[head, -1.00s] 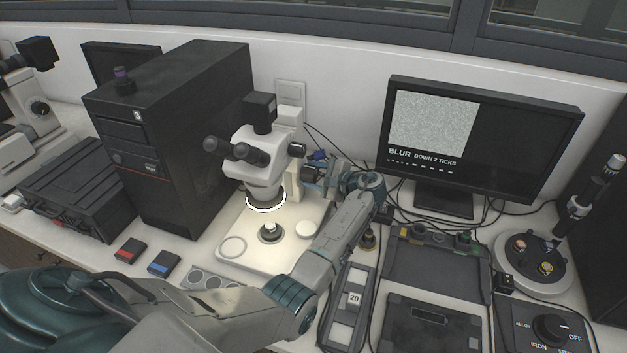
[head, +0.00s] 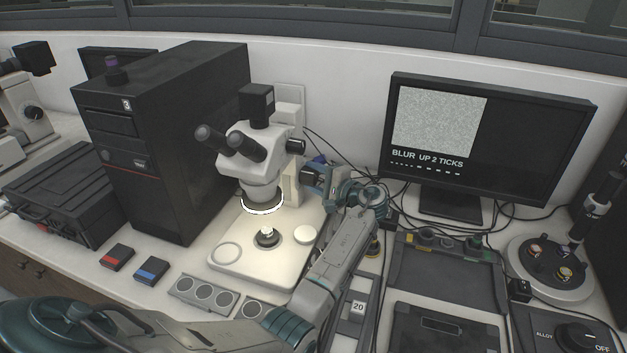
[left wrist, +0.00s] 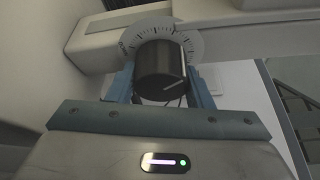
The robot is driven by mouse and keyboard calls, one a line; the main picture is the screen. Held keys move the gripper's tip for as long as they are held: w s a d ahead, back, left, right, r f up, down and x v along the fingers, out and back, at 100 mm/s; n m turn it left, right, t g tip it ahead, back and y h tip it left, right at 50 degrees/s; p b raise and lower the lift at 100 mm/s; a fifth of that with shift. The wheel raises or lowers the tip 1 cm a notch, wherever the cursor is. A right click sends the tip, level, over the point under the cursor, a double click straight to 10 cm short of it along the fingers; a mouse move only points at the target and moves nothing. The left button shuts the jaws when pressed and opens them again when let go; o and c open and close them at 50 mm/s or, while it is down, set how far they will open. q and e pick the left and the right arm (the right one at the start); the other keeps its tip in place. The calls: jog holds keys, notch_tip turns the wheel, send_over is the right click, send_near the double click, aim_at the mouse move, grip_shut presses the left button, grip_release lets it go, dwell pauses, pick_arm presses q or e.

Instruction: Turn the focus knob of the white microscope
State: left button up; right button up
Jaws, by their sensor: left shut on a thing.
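The white microscope (head: 258,158) stands left of centre in the head view, its ring light lit over a small sample on its pale base. The black focus knob (left wrist: 161,68) with a white line shows in the left wrist view, in front of a grey graduated dial (left wrist: 190,36). My left gripper (left wrist: 161,84) is shut on the knob, one blue finger on each side. My right gripper is not in view.
A black computer tower (head: 165,140) stands left of the microscope. Dark trays (head: 445,268) and a round holder (head: 548,262) crowd the bench at right. Cables run behind my gripper.

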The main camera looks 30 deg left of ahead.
pick_arm(q)
jog(key=shift+f, duration=0.1)
jog(key=o, duration=1)
jog(key=d, duration=0.3)
jog(key=s+d, duration=0.1)
jog(key=d, duration=0.3)
jog(key=d+r, duration=0.1)
jog(key=d, duration=0.2)
jog(key=shift+s+d+p, duration=0.35)
jog(key=shift+d, duration=0.05)
dwell(0.5)
